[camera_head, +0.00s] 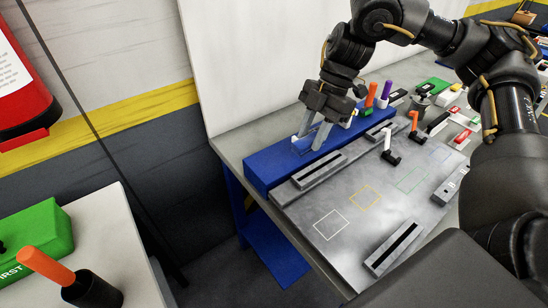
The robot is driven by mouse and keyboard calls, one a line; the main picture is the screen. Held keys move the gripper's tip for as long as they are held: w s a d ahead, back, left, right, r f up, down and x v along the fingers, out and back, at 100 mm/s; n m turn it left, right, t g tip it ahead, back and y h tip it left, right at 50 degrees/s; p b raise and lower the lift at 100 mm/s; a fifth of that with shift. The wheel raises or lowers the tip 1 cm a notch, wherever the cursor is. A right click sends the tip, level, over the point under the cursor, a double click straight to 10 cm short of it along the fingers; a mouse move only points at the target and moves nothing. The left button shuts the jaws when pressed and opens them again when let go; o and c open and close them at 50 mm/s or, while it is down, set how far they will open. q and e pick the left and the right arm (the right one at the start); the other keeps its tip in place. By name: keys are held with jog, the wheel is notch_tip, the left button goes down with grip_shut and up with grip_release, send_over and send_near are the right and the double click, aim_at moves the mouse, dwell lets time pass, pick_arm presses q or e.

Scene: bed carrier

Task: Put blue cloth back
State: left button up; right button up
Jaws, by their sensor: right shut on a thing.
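My right gripper (313,138) comes down from the upper right over a long blue block (262,174) at the back left of the workbench. Blue shows between its fingers, which are closed on the blue cloth. The cloth's outline cannot be told apart from the blue block behind and below it. I cannot tell whether the cloth touches the block. My left gripper is not in view.
A grey plate (295,219) with coloured outlined squares lies in front of the block. Orange (371,95) and purple (386,90) handles stand at the block's right. A black-based orange tool (415,123) stands on the plate. At the lower left, a green box (38,238) sits on another table.

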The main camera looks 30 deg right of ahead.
jog(key=w+a+f, duration=0.2)
jog(key=w+a, duration=0.1)
jog(key=w, duration=0.1)
jog(key=p, duration=0.2)
send_over(270, 166)
jog(key=d, duration=0.2)
jog(key=f, duration=0.5)
jog(key=shift+s+a+f, duration=0.15)
jog(key=shift+s, duration=0.1)
jog(key=f, duration=0.1)
jog(key=f+p, duration=0.1)
jog(key=f, duration=0.1)
jog(key=shift+w+a+f, duration=0.15)
jog(key=shift+w+a, duration=0.05)
jog(key=shift+w, duration=0.1)
jog(key=shift+f, duration=0.3)
jog(key=shift+f, duration=0.15)
jog(key=o, duration=0.9)
